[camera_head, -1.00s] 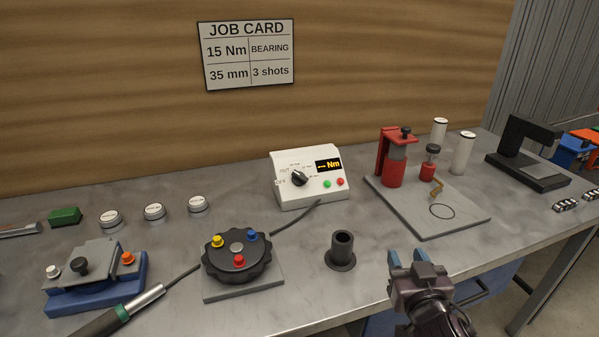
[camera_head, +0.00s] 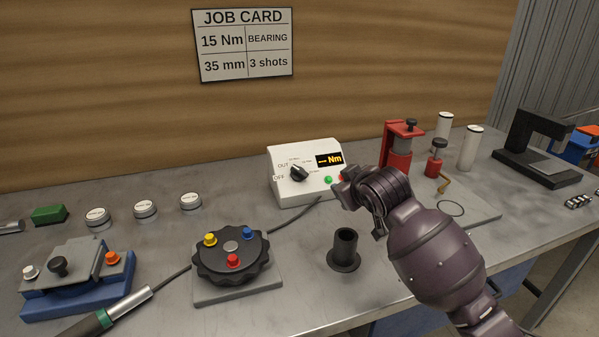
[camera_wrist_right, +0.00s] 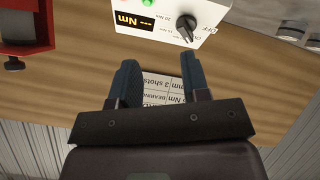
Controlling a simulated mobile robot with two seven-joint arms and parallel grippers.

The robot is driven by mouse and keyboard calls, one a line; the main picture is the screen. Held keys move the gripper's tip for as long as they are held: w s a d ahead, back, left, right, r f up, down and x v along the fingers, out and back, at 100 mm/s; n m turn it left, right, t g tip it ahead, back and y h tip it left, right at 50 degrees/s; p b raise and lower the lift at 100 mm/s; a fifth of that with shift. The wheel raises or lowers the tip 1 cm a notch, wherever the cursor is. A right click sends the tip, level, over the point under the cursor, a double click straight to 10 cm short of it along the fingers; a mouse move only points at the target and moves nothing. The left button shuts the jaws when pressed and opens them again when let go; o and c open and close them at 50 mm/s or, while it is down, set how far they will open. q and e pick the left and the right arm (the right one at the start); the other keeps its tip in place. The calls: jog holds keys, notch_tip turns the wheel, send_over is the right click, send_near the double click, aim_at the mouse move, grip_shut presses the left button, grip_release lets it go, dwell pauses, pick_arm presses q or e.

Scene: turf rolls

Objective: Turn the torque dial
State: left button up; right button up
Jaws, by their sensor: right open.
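The torque dial (camera_head: 299,173) is a black knob on the sloped front of a white control box (camera_head: 293,192). The box has an orange "Nm" display (camera_head: 329,160) showing dashes, and a green button (camera_head: 328,180). My right gripper (camera_head: 347,181) is just right of the box's front, apart from the dial, and hides the red button. In the right wrist view the dial (camera_wrist_right: 187,26) lies beyond the open blue fingertips (camera_wrist_right: 162,85), with nothing between them. The right wrist view is upside down. My left gripper is not in view.
A black flanged cylinder (camera_head: 344,251) stands in front of the box. A black turntable (camera_head: 231,257) with coloured knobs is front left. A red press (camera_head: 398,150) stands on a grey plate to the right. A job card (camera_head: 243,45) reading 15 Nm hangs on the wall.

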aim_at(297, 168)
jog(key=w+a+r+n+g+y+b, duration=0.2)
jog(key=w+a+r+n+g, duration=0.15)
jog(key=w+a+n, duration=0.2)
jog(key=shift+t, duration=0.35)
jog(key=b+x, duration=0.3)
jog(key=x, duration=0.7)
jog(key=shift+a, duration=0.3)
jog(key=shift+w+a+f+b, duration=0.25)
jog(key=shift+w+b, duration=0.05)
jog(key=shift+w, duration=0.15)
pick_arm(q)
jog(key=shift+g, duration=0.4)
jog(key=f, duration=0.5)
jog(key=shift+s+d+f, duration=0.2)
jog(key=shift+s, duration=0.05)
pick_arm(e)
jog(key=shift+r, duration=0.1)
grip_shut()
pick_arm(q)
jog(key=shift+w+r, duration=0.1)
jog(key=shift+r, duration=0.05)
